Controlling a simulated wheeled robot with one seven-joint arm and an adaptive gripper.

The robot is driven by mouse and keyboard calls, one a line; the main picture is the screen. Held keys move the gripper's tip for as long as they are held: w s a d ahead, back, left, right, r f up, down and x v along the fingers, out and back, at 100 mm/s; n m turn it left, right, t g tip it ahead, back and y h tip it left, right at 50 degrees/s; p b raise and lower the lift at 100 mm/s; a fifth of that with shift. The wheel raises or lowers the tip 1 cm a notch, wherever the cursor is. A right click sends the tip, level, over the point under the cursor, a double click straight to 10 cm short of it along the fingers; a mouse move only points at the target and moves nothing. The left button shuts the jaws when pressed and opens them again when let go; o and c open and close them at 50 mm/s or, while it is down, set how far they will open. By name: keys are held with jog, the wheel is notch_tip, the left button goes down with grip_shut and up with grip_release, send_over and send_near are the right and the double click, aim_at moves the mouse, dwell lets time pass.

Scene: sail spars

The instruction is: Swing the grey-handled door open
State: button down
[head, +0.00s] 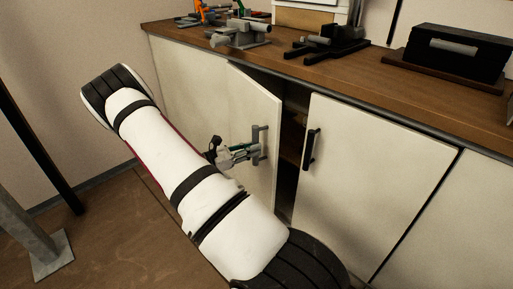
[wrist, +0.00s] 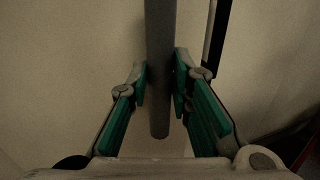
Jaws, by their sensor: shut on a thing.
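The grey-handled door (head: 250,115) is a cream cabinet door, standing partly open with a dark gap along its right edge. Its grey bar handle (head: 264,143) is upright near that edge. My gripper (head: 252,152) is shut on the handle. In the wrist view the grey handle (wrist: 160,70) runs upright between the green-padded fingers of my gripper (wrist: 161,88). My white arm covers the lower left part of the door in the head view.
A door with a black handle (head: 311,149) is to the right and looks shut. Vises and a black box (head: 459,52) stand on the wooden counter (head: 290,68). A shelf shows inside the gap. A grey post (head: 30,225) stands at left. Brown floor lies in front.

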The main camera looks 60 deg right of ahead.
jog(key=w+a+b, duration=0.1)
jog(key=w+a, duration=0.3)
jog(key=w, duration=0.1)
jog(key=shift+a+r, duration=0.15)
jog(key=shift+a, duration=0.15)
jog(key=shift+w, duration=0.1)
jog(key=w+a+b, duration=0.4)
jog(key=w+b, duration=0.2)
jog(key=w, duration=0.5)
jog(key=w+a+b, duration=0.4)
jog(key=w+b, duration=0.1)
jog(key=w, duration=0.7)
jog(key=shift+w+b, duration=0.15)
jog(key=shift+b, duration=0.25)
dwell(0.6)
jog(key=c, duration=1.4)
grip_release()
jog(key=shift+a, duration=0.15)
